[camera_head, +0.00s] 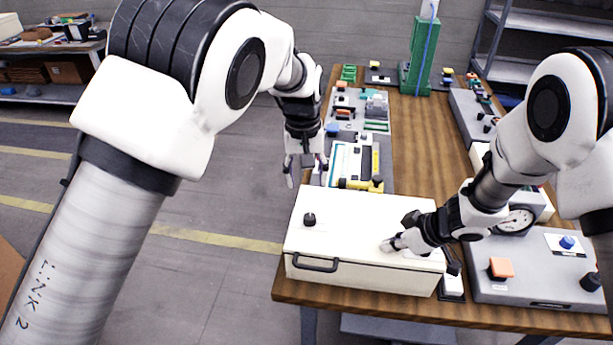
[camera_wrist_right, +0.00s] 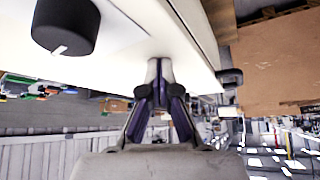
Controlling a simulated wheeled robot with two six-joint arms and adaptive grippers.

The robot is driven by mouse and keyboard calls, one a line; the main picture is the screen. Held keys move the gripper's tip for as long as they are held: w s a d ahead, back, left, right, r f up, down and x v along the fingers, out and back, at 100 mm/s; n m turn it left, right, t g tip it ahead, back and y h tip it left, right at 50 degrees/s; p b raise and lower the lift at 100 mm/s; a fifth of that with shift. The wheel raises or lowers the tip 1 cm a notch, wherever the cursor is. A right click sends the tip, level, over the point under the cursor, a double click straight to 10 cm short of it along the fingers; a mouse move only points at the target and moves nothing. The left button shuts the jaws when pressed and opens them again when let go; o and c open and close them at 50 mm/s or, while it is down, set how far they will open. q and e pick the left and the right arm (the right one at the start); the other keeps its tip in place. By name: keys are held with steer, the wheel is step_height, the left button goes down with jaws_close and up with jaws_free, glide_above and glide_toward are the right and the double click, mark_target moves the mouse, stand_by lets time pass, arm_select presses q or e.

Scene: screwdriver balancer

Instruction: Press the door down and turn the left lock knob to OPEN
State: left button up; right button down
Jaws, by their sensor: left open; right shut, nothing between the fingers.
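The white box (camera_head: 350,228) stands on the near left part of the table, with its door, the flat top panel, lying level. The left lock knob (camera_head: 309,219) is black and sits on the top at the left; nothing touches it. A second black knob (camera_head: 410,217) sits at the right, partly behind my right arm. My right gripper (camera_head: 389,245) is shut and empty, its tips at the top panel's right part; they appear to touch it. The right wrist view shows the shut fingers (camera_wrist_right: 157,66) against the white panel and a large black knob (camera_wrist_right: 66,25) with a white mark. My left gripper (camera_head: 305,172) is open and empty, beyond the box's back left.
A dark handle (camera_head: 316,263) sticks out of the box's front. A grey panel (camera_head: 540,270) with an orange button (camera_head: 501,267) and a gauge (camera_head: 516,221) stand to the right. Other trays with parts fill the table (camera_head: 425,150) behind. Open floor lies left.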

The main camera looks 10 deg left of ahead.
step_height(320, 180, up, 7)
steer(key=p, duration=0.7)
steer(key=shift+p, duration=0.3)
steer(key=shift+f, duration=0.2)
steer(key=shift+d, duration=0.1)
